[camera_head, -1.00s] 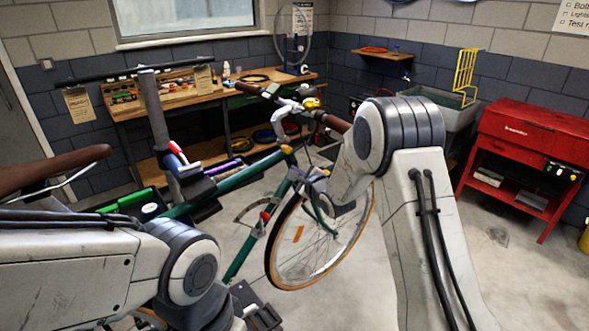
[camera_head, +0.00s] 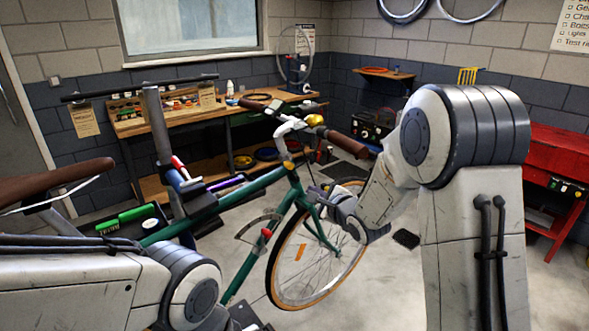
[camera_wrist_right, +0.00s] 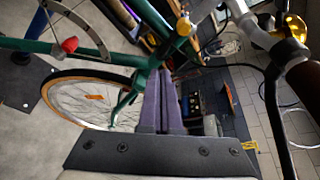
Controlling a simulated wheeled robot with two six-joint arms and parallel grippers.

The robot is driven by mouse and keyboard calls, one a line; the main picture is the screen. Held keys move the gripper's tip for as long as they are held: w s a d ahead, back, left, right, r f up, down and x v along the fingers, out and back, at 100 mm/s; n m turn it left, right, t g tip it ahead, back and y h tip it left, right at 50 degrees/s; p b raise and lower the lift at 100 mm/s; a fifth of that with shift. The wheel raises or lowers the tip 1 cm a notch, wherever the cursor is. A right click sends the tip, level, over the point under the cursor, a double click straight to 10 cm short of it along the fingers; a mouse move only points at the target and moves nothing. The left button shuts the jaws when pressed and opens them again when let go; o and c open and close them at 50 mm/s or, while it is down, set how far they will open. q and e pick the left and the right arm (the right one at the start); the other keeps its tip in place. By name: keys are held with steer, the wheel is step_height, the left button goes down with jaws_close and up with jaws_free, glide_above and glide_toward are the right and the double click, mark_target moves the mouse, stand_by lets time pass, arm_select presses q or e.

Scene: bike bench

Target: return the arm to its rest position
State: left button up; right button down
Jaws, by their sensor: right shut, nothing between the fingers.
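My right arm rises at the right in the head view, elbow high and forearm angled down to the left. My right gripper (camera_head: 318,192) is in front of the bike's front wheel and fork in that view. In the right wrist view its two dark fingers (camera_wrist_right: 161,82) lie side by side, shut, with nothing between them. The green bike (camera_head: 255,183) stands clamped in its stand, and it also shows in the right wrist view (camera_wrist_right: 110,60). My left arm crosses the lower left of the head view; I cannot make out its gripper.
The handlebar (camera_head: 290,127) and front wheel (camera_head: 290,290) are close to my right forearm. A wooden workbench (camera_head: 140,125) runs along the back wall. A red tool cart (camera_head: 560,150) stands at the right.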

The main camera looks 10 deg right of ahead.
steer(key=s+a+f+n+g+h, duration=0.1)
steer(key=s+a+f+n+g, duration=0.1)
steer(key=s+a+n+g, duration=0.45)
steer(key=s+a+f+n+g, duration=0.1)
steer(key=s+a+n, duration=0.3)
steer(key=s+n, duration=0.7)
steer(key=s+n+g+h, duration=0.1)
steer(key=s+n+g, duration=0.6)
steer(key=s, duration=1.6)
steer(key=n, duration=0.5)
steer(key=shift+s+f+h, duration=0.15)
steer(key=shift+f+h, duration=0.25)
steer(key=shift+a, duration=0.1)
